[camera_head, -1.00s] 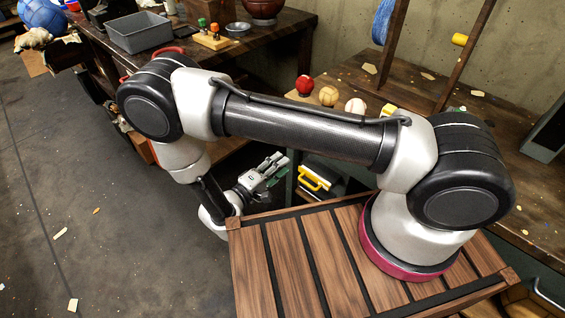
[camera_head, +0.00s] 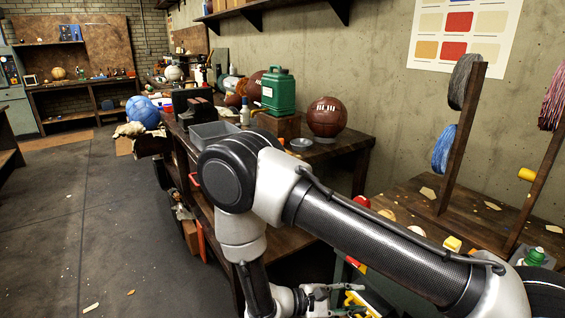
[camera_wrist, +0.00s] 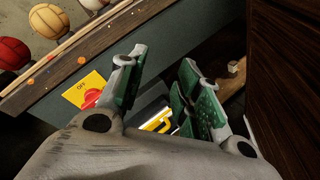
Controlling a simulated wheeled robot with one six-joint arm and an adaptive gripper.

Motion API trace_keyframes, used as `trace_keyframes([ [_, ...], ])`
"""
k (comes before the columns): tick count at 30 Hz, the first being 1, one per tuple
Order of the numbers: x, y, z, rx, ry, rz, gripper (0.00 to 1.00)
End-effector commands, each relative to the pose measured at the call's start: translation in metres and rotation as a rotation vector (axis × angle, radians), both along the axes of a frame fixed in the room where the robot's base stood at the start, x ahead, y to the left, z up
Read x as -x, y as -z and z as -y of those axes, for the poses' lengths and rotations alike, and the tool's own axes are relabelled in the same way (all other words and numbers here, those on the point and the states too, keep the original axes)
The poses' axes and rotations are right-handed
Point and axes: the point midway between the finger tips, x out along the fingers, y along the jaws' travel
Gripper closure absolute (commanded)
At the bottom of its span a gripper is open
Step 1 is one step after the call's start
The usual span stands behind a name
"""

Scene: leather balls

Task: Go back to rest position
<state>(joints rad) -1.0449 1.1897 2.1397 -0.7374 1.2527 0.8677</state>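My gripper (camera_head: 325,297) hangs low beside the workbench in the head view, partly cut off by the lower picture edge. In the wrist view, the fingers of my gripper (camera_wrist: 163,62) stand apart with nothing between them. A red ball (camera_wrist: 12,53), a cream ball (camera_wrist: 48,20) and a white ball, cut by the top edge, lie on the bench top at upper left, clear of the fingers. In the head view my arm partly hides the ball row, with the red ball (camera_head: 361,201) at its far end.
A yellow plate marked OFF with a red switch (camera_wrist: 88,92) is on the bench front, close to the left finger. A dark wooden panel (camera_wrist: 285,80) stands at right. A grey bin (camera_head: 213,134), green canister (camera_head: 279,92) and brown ball (camera_head: 327,117) stand on the back bench. Floor at left is mostly clear.

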Motion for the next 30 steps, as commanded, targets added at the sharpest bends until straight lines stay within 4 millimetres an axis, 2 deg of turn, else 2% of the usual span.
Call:
trace_keyframes([
  [1, 0.001, -0.015, 0.002, -0.038, 0.048, -0.038, 0.66],
  [9, 0.014, -0.095, 0.019, -0.341, 0.29, -0.224, 0.66],
  [16, 0.023, -0.161, 0.039, -0.671, 0.422, -0.248, 0.66],
  [23, 0.034, -0.221, 0.065, -0.993, 0.496, -0.145, 0.66],
  [30, 0.05, -0.278, 0.097, -1.278, 0.551, 0.094, 0.66],
])
